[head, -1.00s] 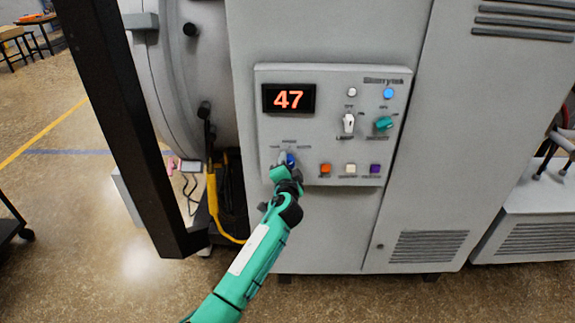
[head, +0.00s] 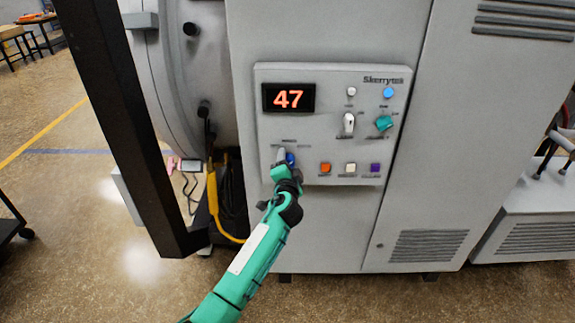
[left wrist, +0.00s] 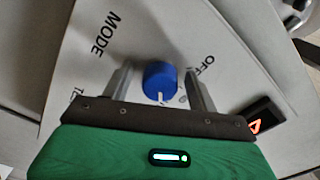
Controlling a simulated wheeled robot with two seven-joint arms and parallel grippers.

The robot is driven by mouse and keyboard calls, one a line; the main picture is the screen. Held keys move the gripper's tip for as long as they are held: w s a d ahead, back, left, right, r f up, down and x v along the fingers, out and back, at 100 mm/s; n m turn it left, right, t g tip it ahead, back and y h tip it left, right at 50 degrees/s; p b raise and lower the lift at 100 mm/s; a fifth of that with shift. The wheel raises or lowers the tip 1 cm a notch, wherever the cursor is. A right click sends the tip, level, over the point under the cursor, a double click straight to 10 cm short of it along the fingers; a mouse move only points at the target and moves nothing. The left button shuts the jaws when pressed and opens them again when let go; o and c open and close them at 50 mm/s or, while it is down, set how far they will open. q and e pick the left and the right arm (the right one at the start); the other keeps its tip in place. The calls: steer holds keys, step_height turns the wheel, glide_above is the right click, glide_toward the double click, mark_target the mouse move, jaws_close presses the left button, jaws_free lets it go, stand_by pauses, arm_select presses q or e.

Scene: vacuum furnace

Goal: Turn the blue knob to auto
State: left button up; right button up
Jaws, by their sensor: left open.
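The blue knob (head: 291,159) is on the lower left of the grey control panel, partly hidden by my left gripper (head: 285,162) in the head view. In the left wrist view the blue knob (left wrist: 160,75) lies between the two grey fingers of my left gripper (left wrist: 157,85). The fingers are open, one on each side of it, with a visible gap on both sides. A white mark on the knob faces the gripper body. The panel prints MODE and OFF near the knob; other labels are partly hidden. My right gripper is not in view.
The panel (head: 330,128) also has a red 47 display (head: 288,98), a white switch (head: 348,124), a teal knob (head: 384,123) and orange (head: 326,168), white (head: 350,168) and purple (head: 375,168) buttons close by. A black post (head: 125,120) stands at the left.

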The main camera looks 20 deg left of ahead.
arm_select(q)
steer(key=shift+s, duration=0.1)
steer(key=b+v, duration=0.3)
steer(key=v, duration=1)
steer(key=shift+s+d, duration=0.15)
steer(key=shift+s, duration=0.15)
